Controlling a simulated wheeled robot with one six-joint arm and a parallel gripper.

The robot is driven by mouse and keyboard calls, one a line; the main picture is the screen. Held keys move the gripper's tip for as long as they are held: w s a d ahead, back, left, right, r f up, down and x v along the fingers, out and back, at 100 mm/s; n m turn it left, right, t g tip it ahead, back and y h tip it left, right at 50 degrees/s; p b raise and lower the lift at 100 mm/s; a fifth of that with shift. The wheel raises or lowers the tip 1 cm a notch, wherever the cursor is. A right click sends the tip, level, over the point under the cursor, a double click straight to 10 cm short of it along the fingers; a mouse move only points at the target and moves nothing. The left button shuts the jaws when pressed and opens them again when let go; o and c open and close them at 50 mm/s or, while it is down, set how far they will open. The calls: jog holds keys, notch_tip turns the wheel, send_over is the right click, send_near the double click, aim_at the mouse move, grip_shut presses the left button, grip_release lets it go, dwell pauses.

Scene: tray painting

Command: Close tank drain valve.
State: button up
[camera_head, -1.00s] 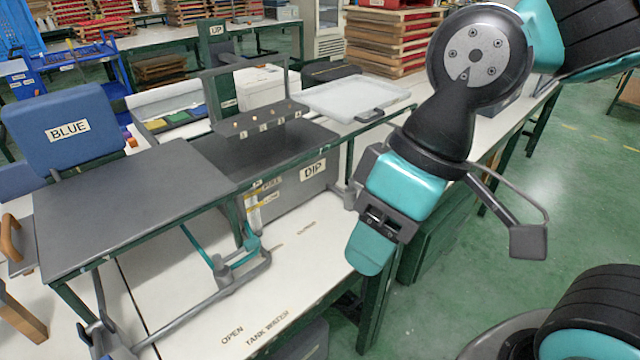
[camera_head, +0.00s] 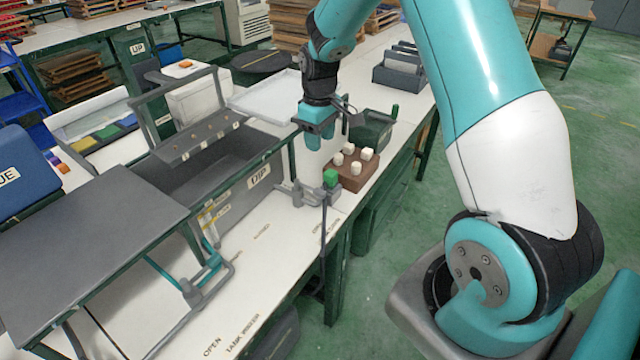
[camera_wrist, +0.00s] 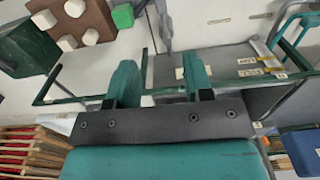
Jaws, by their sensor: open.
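The grey tank marked DIP (camera_head: 243,193) stands on the white bench. At its right end a grey fitting with a green block on top (camera_head: 331,178) and a thin dark lever (camera_head: 323,235) stands out over the bench; it looks like the drain valve. The green block (camera_wrist: 122,16) and a grey bar (camera_wrist: 164,25) also show in the wrist view. My gripper (camera_head: 312,145) hangs fingers-down above and behind the fitting, apart from it. In the wrist view my gripper (camera_wrist: 160,82) has its teal fingers spread with nothing between them. The valve's exact setting is unclear.
A brown block with several white knobs (camera_head: 352,172) stands just right of the fitting. A dark green bin (camera_head: 372,130) is behind it. A teal-and-grey pipe (camera_head: 195,280) lies at the left. The bench front, marked OPEN and TANK WATER (camera_head: 235,335), is clear.

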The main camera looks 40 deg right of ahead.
aim_at(320, 191)
notch_tip(320, 191, down, 17)
jog(key=p, duration=0.3)
jog(key=shift+r, duration=0.2)
grip_shut()
